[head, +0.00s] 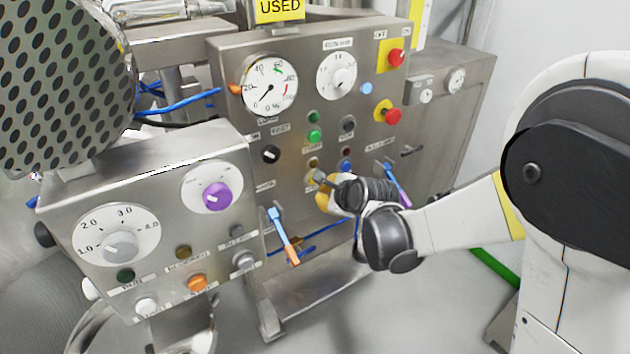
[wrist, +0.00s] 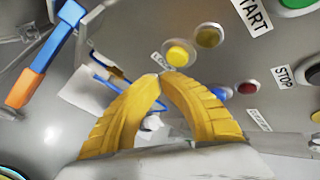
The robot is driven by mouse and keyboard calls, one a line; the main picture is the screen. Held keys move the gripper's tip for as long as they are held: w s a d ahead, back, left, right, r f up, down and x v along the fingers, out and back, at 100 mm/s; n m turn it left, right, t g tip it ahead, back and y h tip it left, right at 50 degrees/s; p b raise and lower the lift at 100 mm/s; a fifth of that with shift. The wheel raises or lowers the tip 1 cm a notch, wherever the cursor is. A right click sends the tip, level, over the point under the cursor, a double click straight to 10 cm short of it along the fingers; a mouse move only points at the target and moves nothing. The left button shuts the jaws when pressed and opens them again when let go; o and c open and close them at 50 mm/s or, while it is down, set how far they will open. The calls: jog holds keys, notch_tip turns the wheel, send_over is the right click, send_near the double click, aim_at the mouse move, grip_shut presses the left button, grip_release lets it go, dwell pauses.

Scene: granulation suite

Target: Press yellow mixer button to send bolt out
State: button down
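The yellow button (wrist: 180,54) is a bright round button in a metal ring on the mixer's steel control panel (head: 290,110). A darker yellow lamp (wrist: 209,36) sits beside it. My gripper (wrist: 160,78) has two ribbed yellow fingers whose tips meet, with nothing seen between them. The tips are just below the yellow button in the wrist view; I cannot tell whether they touch it. No bolt can be made out.
A blue and orange handle (head: 284,236) hangs at the panel's lower left. A second control box (head: 150,220) juts out at left.

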jog(key=s+d, duration=0.2)
jog(key=s, duration=0.1)
jog(key=shift+s+d, duration=0.15)
jog(key=shift+s, duration=0.1)
dwell(1.9)
jog(key=s+d+r+n+g+h, duration=0.1)
jog(key=s+d+r+n+h, duration=0.1)
jog(key=s+d+n, duration=0.6)
jog(key=s+d+r+n+g+h, duration=0.1)
jog(key=s+d+r+n, duration=0.4)
jog(key=s, duration=1.2)
jog(key=d+n+h, duration=0.1)
jog(key=d+n, duration=0.3)
jog(key=n, duration=0.2)
jog(key=shift+s+r+g+h, duration=0.2)
jog(key=shift+r+g+h, duration=0.05)
jog(key=shift+g+h, duration=0.05)
